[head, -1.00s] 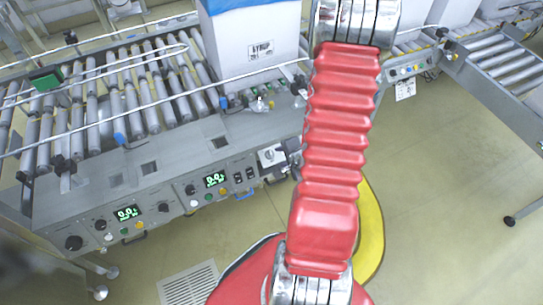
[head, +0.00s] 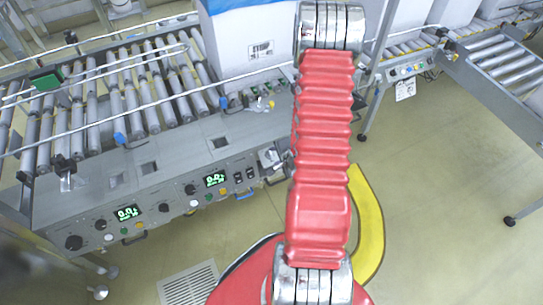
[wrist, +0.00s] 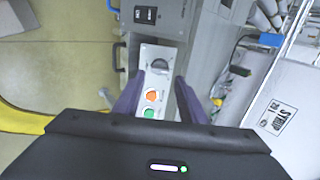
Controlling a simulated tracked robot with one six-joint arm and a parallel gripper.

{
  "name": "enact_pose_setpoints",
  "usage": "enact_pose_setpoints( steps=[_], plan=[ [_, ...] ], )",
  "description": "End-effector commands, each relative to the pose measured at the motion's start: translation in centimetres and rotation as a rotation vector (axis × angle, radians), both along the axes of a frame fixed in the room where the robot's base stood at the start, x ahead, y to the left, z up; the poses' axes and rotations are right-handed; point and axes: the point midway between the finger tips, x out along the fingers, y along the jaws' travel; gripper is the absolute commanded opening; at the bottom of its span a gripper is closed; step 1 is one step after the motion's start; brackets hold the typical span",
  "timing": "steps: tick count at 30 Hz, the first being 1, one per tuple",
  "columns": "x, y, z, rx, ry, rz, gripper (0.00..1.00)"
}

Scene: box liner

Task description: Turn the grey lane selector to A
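A dark grey rotary knob (wrist: 159,66), likely the lane selector, sits at the top of a narrow white panel in the wrist view. Its lane letters are too small to read, so I cannot tell its setting. An orange button (wrist: 152,96) and a green button (wrist: 149,111) lie below it. My gripper (wrist: 158,84) is open, its two dark purple fingers spread on either side of the panel, with nothing seen between them but the panel face. In the head view the selector panel (head: 268,158) is partly hidden by my red arm, and the gripper is hidden.
The conveyor's grey control housing (head: 140,175) carries other knobs, buttons and two green displays. A white box (head: 252,50) with blue liner stands on the rollers behind. In the wrist view, a black switch (wrist: 146,15) lies above the panel.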

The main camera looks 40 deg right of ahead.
Motion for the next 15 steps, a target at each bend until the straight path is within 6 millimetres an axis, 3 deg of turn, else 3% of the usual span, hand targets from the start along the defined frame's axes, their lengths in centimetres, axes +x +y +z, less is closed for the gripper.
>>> enact_pose_setpoints(
  steps=[15],
  plan=[
    [3.6,-1.0,-4.2,-0.001,0.0,0.001,0.38]
  ],
)
